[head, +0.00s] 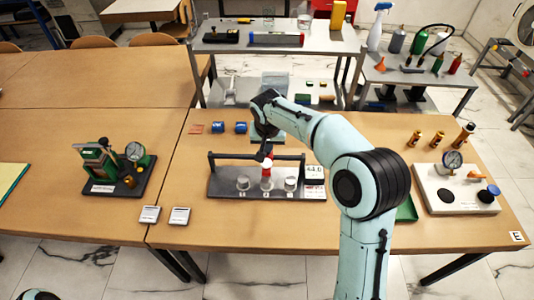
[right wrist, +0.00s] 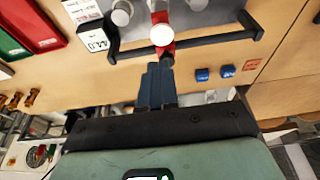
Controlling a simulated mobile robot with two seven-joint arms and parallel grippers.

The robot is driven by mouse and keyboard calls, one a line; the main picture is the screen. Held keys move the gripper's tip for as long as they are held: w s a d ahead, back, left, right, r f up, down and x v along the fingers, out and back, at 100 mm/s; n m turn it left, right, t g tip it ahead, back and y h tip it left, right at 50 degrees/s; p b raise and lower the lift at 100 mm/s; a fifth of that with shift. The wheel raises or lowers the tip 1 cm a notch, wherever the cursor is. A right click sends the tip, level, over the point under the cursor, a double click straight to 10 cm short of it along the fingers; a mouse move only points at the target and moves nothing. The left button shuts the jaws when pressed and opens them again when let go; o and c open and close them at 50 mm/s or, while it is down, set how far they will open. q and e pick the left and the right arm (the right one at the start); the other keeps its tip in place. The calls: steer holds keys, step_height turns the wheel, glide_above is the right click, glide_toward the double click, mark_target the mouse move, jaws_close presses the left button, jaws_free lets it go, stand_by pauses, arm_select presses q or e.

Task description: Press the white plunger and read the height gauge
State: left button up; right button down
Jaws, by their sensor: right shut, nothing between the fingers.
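The white plunger (right wrist: 162,35) has a red part around it and stands at the middle of the grey gauge rig (head: 225,187). In the head view the plunger (head: 266,171) shows just under my right gripper (head: 266,153). In the right wrist view the shut, empty fingertips (right wrist: 160,68) are close to the red part; I cannot tell whether they touch. The height gauge's white display (head: 314,172) is at the rig's right end. It also shows upside down in the right wrist view (right wrist: 92,38); its digits are too small to read surely. My left gripper is out of view.
A black bar (head: 225,155) runs along the rig's back. Several grey cylinders (head: 243,183) stand on its base. A dial gauge stand (head: 118,180) is at left, a white dial plate (head: 455,190) at right. Two blue blocks (head: 228,127) lie behind. A green tray (head: 407,209) is near my right arm.

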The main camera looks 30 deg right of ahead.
steer(key=shift+v, duration=1.55)
steer(key=shift+w+a, duration=0.1)
steer(key=shift+w, duration=0.05)
